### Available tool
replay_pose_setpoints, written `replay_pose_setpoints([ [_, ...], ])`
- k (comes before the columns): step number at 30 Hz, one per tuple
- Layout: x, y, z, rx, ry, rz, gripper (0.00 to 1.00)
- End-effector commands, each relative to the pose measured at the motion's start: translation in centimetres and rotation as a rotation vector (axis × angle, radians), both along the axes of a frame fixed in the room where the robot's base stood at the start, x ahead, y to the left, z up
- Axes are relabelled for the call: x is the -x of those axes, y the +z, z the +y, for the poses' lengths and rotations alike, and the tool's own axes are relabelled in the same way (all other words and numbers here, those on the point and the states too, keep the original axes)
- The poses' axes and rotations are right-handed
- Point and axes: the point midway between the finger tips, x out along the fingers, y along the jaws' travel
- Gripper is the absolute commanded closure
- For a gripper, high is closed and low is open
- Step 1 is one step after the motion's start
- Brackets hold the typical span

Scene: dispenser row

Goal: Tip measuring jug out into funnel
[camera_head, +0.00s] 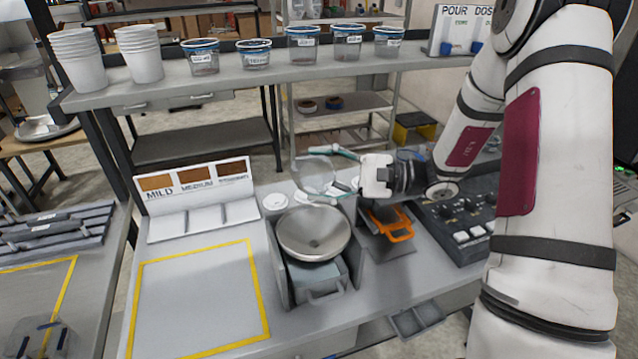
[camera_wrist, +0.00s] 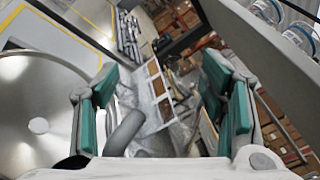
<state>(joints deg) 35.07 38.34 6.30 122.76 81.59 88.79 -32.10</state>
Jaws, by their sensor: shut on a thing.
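The measuring jug (camera_head: 312,178) is clear and hard to make out. It is between the green-padded fingers of my gripper (camera_head: 319,174), above the back of the funnel. In the wrist view the fingers of my gripper (camera_wrist: 162,85) stand apart, on either side of the see-through jug; its exact tilt and any contents cannot be told. The funnel (camera_head: 313,232) is a wide, shiny metal bowl on a grey stand, below and in front of the jug. Its bowl with a central hole also fills the left of the wrist view (camera_wrist: 35,95).
A sign board marked MILD and MEDIUM (camera_head: 195,182) stands left of the funnel. A yellow-outlined area (camera_head: 200,300) in front is empty. An orange-marked device (camera_head: 392,226) and a button panel (camera_head: 465,220) lie right. Lidded tubs (camera_head: 303,43) and white cups (camera_head: 140,55) stand on the shelf behind.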

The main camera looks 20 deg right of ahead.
Motion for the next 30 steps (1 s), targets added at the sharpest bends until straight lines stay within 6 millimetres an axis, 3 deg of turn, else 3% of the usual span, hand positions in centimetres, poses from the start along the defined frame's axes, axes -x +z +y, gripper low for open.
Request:
replay_pose_setpoints([
  [12,-1.7,2.5,-0.8,-0.162,0.001,0.393,0.73],
  [21,-2.5,3.1,-1.1,-0.284,0.0,0.685,0.73],
  [30,-3.0,3.4,-1.3,-0.34,0.0,0.821,0.73],
])
